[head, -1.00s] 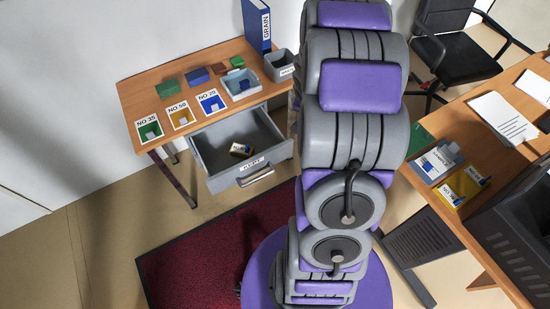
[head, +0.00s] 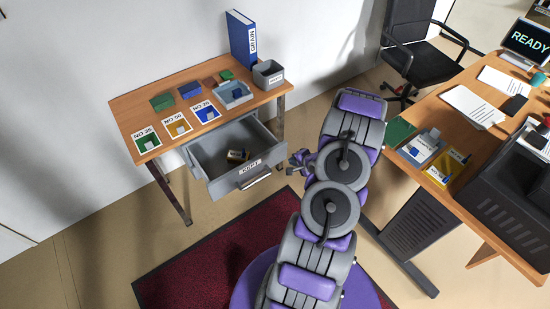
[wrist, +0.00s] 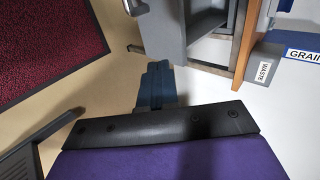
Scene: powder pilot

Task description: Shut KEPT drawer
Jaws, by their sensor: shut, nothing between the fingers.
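The grey KEPT drawer (head: 248,172) stands pulled out from under the wooden desk at the left. In the wrist view the gripper (wrist: 158,85) points toward the grey drawer (wrist: 165,35), whose side and front edge show at the top. The handle is mostly cut off there.
The desk (head: 130,105) bears numbered cards, coloured blocks, a tray, a blue GRAIN binder (head: 241,38) and a grey WASTE bin (head: 268,74). A dark red mat (head: 190,265) lies in front. A second desk (head: 450,200) and a black chair (head: 415,55) stand at the right.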

